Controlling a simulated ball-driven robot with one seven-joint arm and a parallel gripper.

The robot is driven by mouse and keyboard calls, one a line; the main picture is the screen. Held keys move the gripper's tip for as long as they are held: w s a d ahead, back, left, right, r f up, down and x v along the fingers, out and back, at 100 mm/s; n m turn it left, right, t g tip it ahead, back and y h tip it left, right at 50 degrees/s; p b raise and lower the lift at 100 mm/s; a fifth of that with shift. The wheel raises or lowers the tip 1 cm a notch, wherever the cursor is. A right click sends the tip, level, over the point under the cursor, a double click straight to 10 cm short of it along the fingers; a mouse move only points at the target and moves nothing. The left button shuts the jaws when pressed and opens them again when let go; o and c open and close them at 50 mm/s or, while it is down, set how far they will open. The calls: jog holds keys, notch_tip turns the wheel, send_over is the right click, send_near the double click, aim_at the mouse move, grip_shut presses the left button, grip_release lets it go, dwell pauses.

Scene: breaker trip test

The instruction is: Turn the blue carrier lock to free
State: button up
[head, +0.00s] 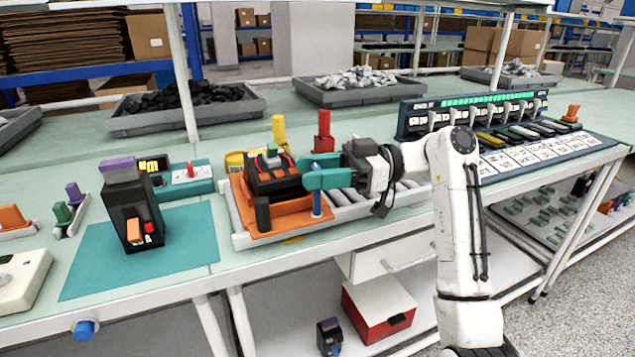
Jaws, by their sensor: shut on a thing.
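The blue carrier lock (316,205) is a slim upright blue post at the right front of the orange carrier (290,222). The carrier sits on a grey roller track (345,212) and bears a black and orange breaker (272,178). My gripper (314,173), with teal fingers, reaches in from the right and is shut on the upper part of the blue carrier lock. The fingers hide the top of the lock, so its turn position cannot be read.
A black post (262,214) stands on the carrier's left front. Red (323,132) and yellow (279,130) posts stand behind. A black device (130,215) stands on a teal mat (185,245) at left. A blue knob (85,330) is on the bench's front edge.

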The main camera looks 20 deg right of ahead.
jog(key=shift+s+a+f+n+g+b, duration=0.1)
jog(key=shift+n+g+b, duration=0.1)
jog(key=shift+n+g, duration=0.45)
jog(key=shift+a+f+n+g+b, duration=0.1)
jog(key=shift+n+g+b, duration=0.2)
jog(key=shift+g, duration=0.95)
jog(key=o, duration=0.8)
jog(key=shift+a+r, duration=0.1)
jog(key=shift+d, duration=0.2)
jog(key=shift+d, duration=0.35)
jog(key=d, duration=1)
